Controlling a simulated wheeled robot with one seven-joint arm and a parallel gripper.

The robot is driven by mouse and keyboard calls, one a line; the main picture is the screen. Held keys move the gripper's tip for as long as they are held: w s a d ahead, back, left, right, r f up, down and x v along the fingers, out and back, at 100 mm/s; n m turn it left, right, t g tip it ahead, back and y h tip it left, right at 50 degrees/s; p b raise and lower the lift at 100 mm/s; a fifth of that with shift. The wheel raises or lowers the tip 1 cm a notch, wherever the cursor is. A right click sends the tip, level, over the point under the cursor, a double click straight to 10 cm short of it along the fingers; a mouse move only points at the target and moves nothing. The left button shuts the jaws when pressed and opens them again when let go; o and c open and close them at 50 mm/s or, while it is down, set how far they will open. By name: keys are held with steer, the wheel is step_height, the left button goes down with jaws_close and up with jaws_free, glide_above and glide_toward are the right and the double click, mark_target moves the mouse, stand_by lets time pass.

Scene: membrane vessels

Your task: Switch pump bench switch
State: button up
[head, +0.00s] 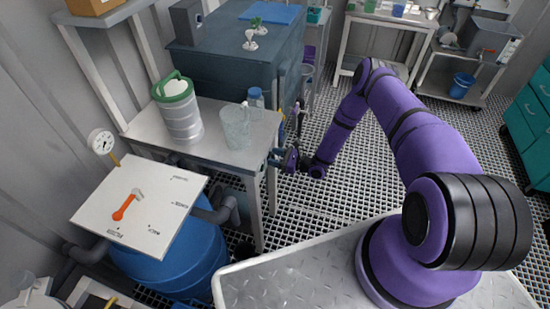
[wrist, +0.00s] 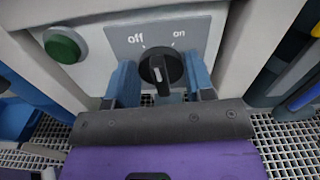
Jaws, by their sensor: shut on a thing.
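The pump bench switch is a round black knob (wrist: 160,67) with a white mark, on a grey plate (wrist: 205,28) labelled "off" at left and "on" at right. I cannot tell for sure which label the mark points to. My gripper (wrist: 160,84) has its two blue fingers on the left and right sides of the knob and is shut on it. In the head view, my gripper (head: 282,159) is at the right side of the bench (head: 215,112), below its top. The knob is too small to make out there.
A round green button (wrist: 62,46) sits left of the plate. On the bench stand a metal canister (head: 182,120) with a green rim and a clear beaker (head: 236,128). A blue barrel (head: 170,268) stands in front. Open grated floor (head: 320,205) lies right of the bench.

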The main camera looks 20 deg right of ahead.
steer(key=m, duration=0.6)
steer(key=shift+w+d+m, duration=0.15)
steer(key=shift+m, duration=0.25)
stand_by(0.4)
steer(key=o, duration=0.9)
steer(key=shift+c, duration=0.2)
steer(key=v, duration=1)
steer(key=shift+s+d, duration=0.25)
steer(key=shift+d, duration=0.05)
steer(key=shift+f, duration=0.1)
